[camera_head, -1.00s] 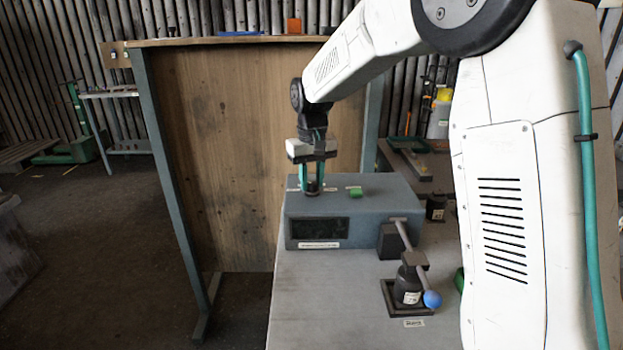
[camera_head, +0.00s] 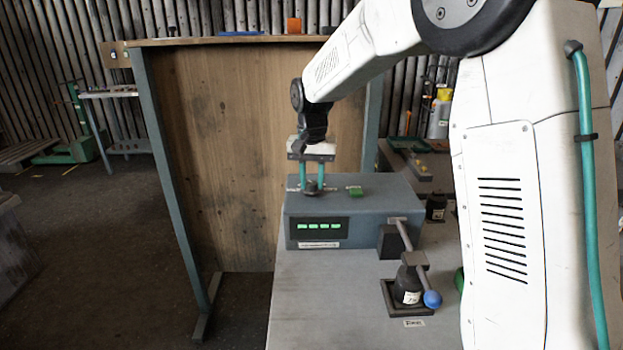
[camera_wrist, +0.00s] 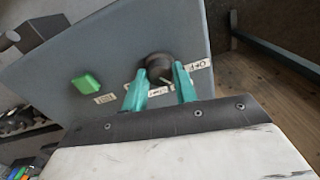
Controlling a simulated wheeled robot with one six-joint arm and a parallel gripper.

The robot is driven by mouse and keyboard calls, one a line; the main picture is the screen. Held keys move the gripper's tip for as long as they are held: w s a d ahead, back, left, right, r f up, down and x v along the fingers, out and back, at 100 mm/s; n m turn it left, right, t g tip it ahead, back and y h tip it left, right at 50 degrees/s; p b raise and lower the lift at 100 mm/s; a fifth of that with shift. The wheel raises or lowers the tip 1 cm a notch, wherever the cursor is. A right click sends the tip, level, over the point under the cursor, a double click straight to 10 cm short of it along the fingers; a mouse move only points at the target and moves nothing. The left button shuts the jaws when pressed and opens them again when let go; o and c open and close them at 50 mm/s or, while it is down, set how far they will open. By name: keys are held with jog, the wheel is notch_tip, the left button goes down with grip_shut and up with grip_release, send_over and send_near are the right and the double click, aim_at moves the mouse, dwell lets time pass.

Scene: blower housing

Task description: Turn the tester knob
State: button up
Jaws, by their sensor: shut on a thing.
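The tester (camera_head: 360,228) is a grey-blue box on the bench, with a dark display (camera_head: 319,227) on its front showing several lit green marks. The dark round knob (camera_head: 311,187) is on its top; it also shows in the wrist view (camera_wrist: 158,64) with small labels around it. A green button (camera_head: 355,191) sits to the right of the knob in the head view. My gripper (camera_head: 312,183) points down from above, its teal fingers shut on the knob. In the wrist view the fingers (camera_wrist: 160,82) stand on two sides of the knob and partly hide the labels.
A tall wooden panel (camera_head: 225,140) with a grey frame stands behind. The bench front is clear at left.

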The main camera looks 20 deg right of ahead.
aim_at(312, 183)
jog(key=shift+m, duration=1.6)
jog(key=o, duration=1)
jog(key=shift+r, duration=0.15)
notch_tip(312, 183, up, 8)
jog(key=shift+f, duration=0.2)
